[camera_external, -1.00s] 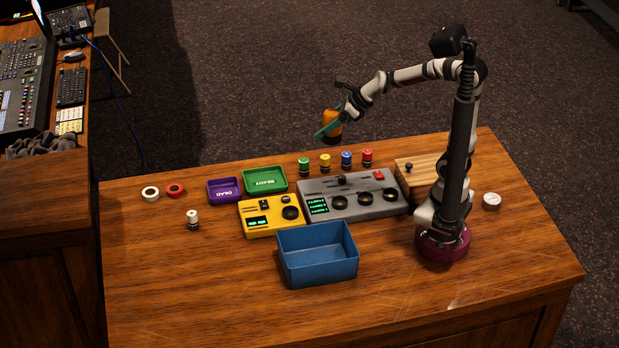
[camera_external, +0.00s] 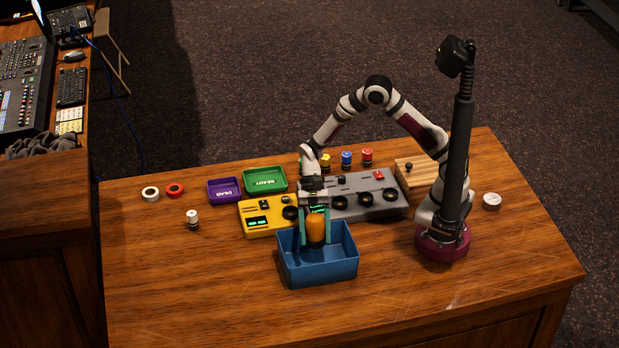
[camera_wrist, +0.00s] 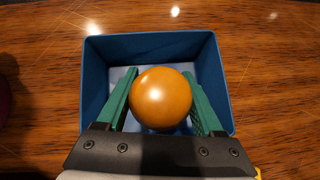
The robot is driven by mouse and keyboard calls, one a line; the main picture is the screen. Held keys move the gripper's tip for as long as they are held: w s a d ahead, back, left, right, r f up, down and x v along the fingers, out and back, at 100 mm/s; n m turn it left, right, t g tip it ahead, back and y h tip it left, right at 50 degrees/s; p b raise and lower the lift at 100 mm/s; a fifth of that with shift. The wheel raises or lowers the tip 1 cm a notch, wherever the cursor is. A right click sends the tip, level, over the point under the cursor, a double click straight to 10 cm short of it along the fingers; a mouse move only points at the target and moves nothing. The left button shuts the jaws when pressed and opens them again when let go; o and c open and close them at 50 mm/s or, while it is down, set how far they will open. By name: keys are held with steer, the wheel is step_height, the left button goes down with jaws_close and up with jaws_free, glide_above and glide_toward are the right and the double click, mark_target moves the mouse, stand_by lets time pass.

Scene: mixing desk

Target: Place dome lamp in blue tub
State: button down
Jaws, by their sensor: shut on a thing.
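The dome lamp (camera_external: 315,228) has a rounded orange top; in the wrist view its orange dome (camera_wrist: 160,97) sits between the green fingers. My gripper (camera_external: 315,232) is shut on it, pointing down over the blue tub. The blue tub (camera_external: 322,275) stands at the front middle of the desk, open side up. In the wrist view the tub's walls (camera_wrist: 150,42) surround the lamp on the far side and both sides. The lamp's lower part is hidden. I cannot tell whether it touches the tub floor.
A yellow control box (camera_external: 258,229) and a grey control panel (camera_external: 345,183) stand just behind the tub. Purple (camera_external: 224,191) and green (camera_external: 265,181) trays are at the back left. Several small coloured cans line the back.

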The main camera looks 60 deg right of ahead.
step_height(320, 180, down, 6)
steer(key=shift+f, duration=0.15)
steer(key=shift+f, duration=0.15)
jaws_free()
